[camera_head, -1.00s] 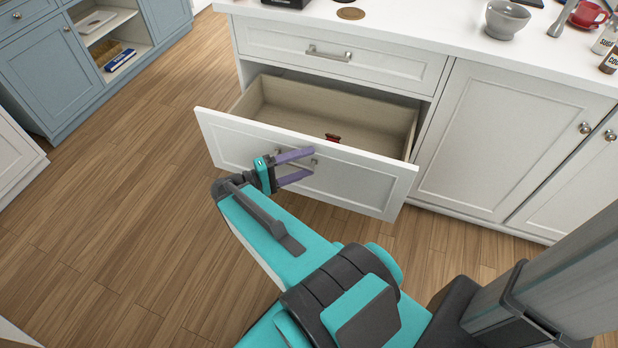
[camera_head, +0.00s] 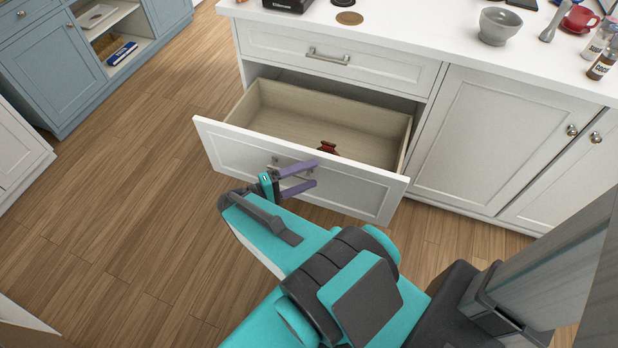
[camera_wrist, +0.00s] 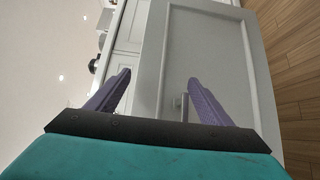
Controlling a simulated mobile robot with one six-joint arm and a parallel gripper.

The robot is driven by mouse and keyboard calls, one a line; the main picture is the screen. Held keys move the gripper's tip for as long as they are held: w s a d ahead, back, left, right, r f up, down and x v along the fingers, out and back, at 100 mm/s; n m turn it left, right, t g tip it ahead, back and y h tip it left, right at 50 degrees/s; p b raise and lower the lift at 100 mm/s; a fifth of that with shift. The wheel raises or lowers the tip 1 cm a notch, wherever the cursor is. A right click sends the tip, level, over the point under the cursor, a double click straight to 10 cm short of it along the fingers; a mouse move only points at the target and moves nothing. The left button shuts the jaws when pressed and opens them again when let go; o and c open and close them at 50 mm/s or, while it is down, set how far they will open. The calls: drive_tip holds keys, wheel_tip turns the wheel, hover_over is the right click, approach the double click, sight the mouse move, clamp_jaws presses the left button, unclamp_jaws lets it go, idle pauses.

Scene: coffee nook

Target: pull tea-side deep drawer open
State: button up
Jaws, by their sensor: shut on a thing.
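The deep drawer (camera_head: 250,146) is pulled well out below a shallower closed drawer in the white cabinet. Its white front faces me and its pale wooden inside shows. A small red-brown object (camera_head: 327,148) lies inside near the front panel. In the wrist view, the handle (camera_wrist: 180,105) shows between the fingers, close to the right one, against the white panel (camera_wrist: 215,60).
The white countertop (camera_head: 400,30) above carries a grey bowl (camera_head: 500,26), a red cup (camera_head: 580,19) and bottles. A closed cabinet door (camera_head: 490,130) stands right of the drawer. Blue cabinets (camera_head: 65,75) are at left. The wooden floor (camera_head: 120,210) is clear at left.

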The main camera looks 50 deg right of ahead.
drive_tip(key=shift+s+a+r+p, duration=0.2)
drive_tip(key=shift+s+r+p, duration=0.1)
drive_tip(key=shift+s+r, duration=0.25)
drive_tip(key=shift+s+a+r+p, duration=0.1)
drive_tip(key=shift+s+a+p, duration=0.3)
drive_tip(key=shift+p, duration=0.1)
drive_tip(key=c, duration=0.7)
drive_tip(key=shift+s+a+f+p, duration=0.2)
drive_tip(key=shift+p, duration=0.1)
drive_tip(key=shift+c, duration=0.2)
drive_tip(key=shift+a+f, duration=0.1)
drive_tip(key=shift+f, duration=0.05)
